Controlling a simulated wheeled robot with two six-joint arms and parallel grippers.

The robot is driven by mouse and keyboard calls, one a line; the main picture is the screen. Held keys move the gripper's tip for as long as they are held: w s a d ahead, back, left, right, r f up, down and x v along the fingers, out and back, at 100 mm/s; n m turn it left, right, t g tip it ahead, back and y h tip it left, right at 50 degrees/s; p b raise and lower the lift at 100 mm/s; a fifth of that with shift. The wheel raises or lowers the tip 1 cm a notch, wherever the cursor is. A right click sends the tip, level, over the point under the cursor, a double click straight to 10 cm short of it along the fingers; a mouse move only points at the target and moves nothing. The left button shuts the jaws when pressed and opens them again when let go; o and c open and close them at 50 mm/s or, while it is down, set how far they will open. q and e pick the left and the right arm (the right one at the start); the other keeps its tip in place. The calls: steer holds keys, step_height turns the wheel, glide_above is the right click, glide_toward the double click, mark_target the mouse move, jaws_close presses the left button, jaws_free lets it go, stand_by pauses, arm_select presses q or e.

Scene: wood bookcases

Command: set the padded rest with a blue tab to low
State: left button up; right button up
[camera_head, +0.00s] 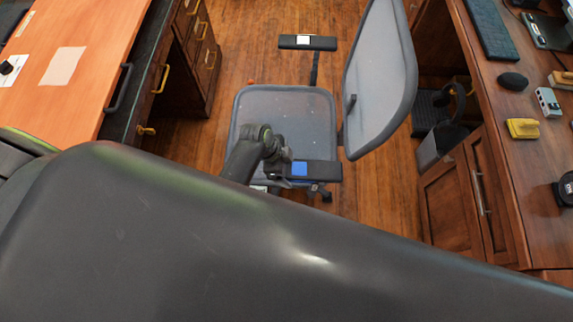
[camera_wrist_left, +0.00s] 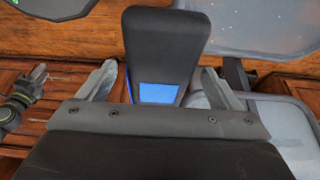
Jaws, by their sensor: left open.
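The padded rest (camera_head: 325,170) is a dark armrest of the grey mesh chair, with a blue tab (camera_head: 300,168) on it. In the left wrist view the rest (camera_wrist_left: 160,42) lies straight ahead, its blue tab (camera_wrist_left: 160,93) near the gripper. My left gripper (camera_head: 283,168) is at the rest's left end. Its grey fingers (camera_wrist_left: 158,85) stand open on either side of the rest; I cannot tell whether they touch it. What is under the rest is mostly hidden. A black and green part with a grey tip, seemingly my right gripper (camera_wrist_left: 35,85), shows at the left.
The chair has a seat (camera_head: 285,110), a backrest (camera_head: 382,75) and another armrest with a white tab (camera_head: 308,42). An orange-topped desk (camera_head: 85,45) stands left and a wooden desk (camera_head: 500,110) right. My dark arm fills the foreground.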

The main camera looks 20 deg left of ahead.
arm_select(q)
steer(key=c, duration=1.4)
step_height(320, 180, down, 6)
steer(key=b, duration=0.3)
steer(key=shift+s+f, duration=0.1)
steer(key=shift+f, duration=0.15)
steer(key=o, duration=1)
steer(key=shift+c, duration=0.2)
steer(key=o, duration=0.4)
steer(key=shift+o, duration=0.2)
